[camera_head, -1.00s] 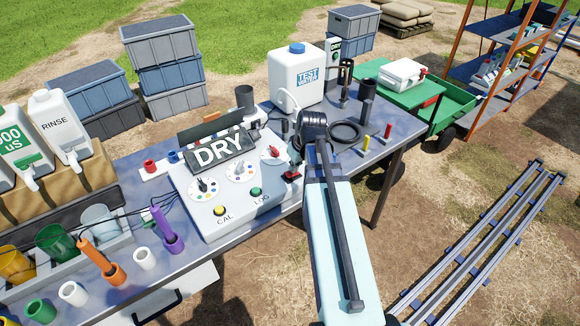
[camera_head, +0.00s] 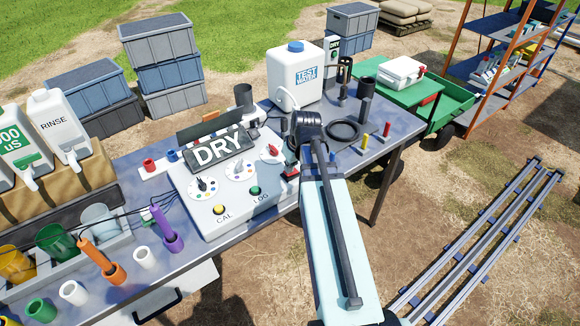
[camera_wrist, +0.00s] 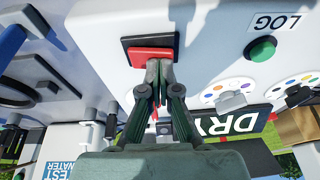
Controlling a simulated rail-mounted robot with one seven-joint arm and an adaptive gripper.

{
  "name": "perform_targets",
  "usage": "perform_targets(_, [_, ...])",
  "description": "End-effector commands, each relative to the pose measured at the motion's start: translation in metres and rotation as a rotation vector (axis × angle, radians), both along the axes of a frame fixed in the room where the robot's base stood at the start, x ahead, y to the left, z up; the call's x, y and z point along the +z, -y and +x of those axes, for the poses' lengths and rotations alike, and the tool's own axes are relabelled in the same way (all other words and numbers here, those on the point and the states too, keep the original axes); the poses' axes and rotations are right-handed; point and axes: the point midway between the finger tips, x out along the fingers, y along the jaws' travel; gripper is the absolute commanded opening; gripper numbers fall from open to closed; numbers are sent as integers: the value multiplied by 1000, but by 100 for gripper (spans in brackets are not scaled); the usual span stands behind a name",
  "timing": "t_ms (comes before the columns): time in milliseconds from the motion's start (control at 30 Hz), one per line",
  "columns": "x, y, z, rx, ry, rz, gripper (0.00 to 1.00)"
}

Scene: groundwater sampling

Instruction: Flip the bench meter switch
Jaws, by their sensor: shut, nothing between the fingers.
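The bench meter (camera_head: 235,200) is a white box on the table with a "DRY" display (camera_head: 219,150), several dials, and CAL and LOG buttons. Its red switch (camera_wrist: 152,55) sits in a dark frame on the meter face in the wrist view. My gripper (camera_wrist: 158,72) is shut and empty, with its fingertips at the lower edge of the red switch, seemingly touching it. In the head view my gripper (camera_head: 291,170) is at the meter's right end, and the switch is mostly hidden behind it.
The green LOG button (camera_wrist: 262,50) is beside the switch. A white test water jug (camera_head: 296,75), a black coil (camera_head: 344,131) and upright colored pegs (camera_head: 365,142) stand on the table to the right. Probes and bottles fill the left side.

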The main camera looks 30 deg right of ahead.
Motion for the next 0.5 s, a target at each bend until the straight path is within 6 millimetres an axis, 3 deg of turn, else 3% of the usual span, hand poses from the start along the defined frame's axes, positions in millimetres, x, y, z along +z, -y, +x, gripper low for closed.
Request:
perform_targets(167, [18, 0, 1, 1, 0, 1, 0])
perform_targets(333, [48, 1, 2, 4, 2, 0, 0])
perform_targets(500, [61, 9, -5, 3, 3, -1, 0])
